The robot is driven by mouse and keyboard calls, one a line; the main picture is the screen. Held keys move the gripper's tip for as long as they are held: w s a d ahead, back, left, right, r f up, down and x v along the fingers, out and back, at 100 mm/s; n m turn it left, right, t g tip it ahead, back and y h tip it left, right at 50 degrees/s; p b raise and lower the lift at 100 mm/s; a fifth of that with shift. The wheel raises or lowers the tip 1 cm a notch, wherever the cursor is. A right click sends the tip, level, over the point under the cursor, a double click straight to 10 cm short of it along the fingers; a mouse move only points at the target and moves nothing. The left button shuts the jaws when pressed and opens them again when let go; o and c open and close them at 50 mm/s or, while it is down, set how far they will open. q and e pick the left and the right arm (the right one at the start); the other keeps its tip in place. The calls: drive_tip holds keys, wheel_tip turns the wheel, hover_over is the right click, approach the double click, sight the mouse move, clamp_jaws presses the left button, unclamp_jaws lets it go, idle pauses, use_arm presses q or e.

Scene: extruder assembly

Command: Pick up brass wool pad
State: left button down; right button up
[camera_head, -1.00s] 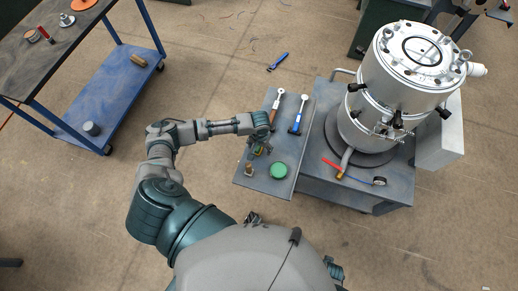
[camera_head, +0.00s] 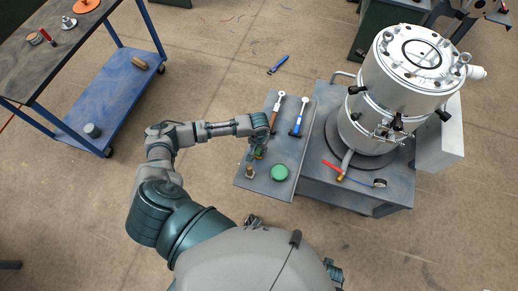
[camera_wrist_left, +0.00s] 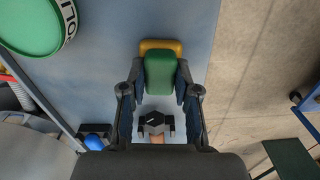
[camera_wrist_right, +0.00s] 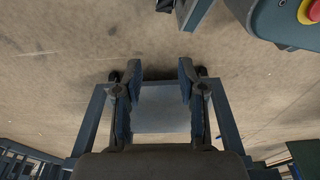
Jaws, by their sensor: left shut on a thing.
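The pad (camera_wrist_left: 161,72) in the left wrist view is a soft-edged green block with a yellow-brown layer showing at its far edge. I take it as the brass wool pad. My left gripper (camera_wrist_left: 160,82) is shut on it, with a fingertip at each side. In the head view my left gripper (camera_head: 257,149) is low over the grey side tray, and the arm hides most of the pad. My right gripper (camera_wrist_right: 159,75) is open and empty in its wrist view.
A green round tin (camera_head: 280,172) and a small brown item (camera_head: 250,171) are near the left gripper. A brown-handled tool (camera_head: 276,110) and a blue-handled tool (camera_head: 299,117) lie behind. A large metal vessel (camera_head: 395,95) stands to the right.

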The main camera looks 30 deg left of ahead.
use_arm(q)
drive_tip(key=shift+a+r, duration=0.15)
drive_tip(key=shift+r, duration=0.1)
drive_tip(key=r, duration=0.1)
drive_tip(key=r+p, duration=0.1)
drive_tip(key=shift+w+a+r, duration=0.15)
drive_tip(key=shift+a+r, duration=0.15)
drive_tip(key=s+d, duration=0.3)
drive_tip(key=s+d+r+p, duration=0.1)
drive_tip(key=s+d, duration=0.6)
drive_tip(key=shift+s+d+r+p, duration=0.2)
drive_tip(key=shift+d+p, duration=0.1)
drive_tip(key=shift+p, duration=0.05)
drive_tip(key=shift+s+d, duration=0.25)
drive_tip(key=shift+s, duration=0.35)
use_arm(e)
drive_tip(key=s+f, duration=0.4)
drive_tip(key=s, duration=0.1)
drive_tip(key=shift+s+f, duration=0.35)
drive_tip(key=shift+f, duration=0.05)
use_arm(q)
drive_tip(key=shift+d, duration=0.1)
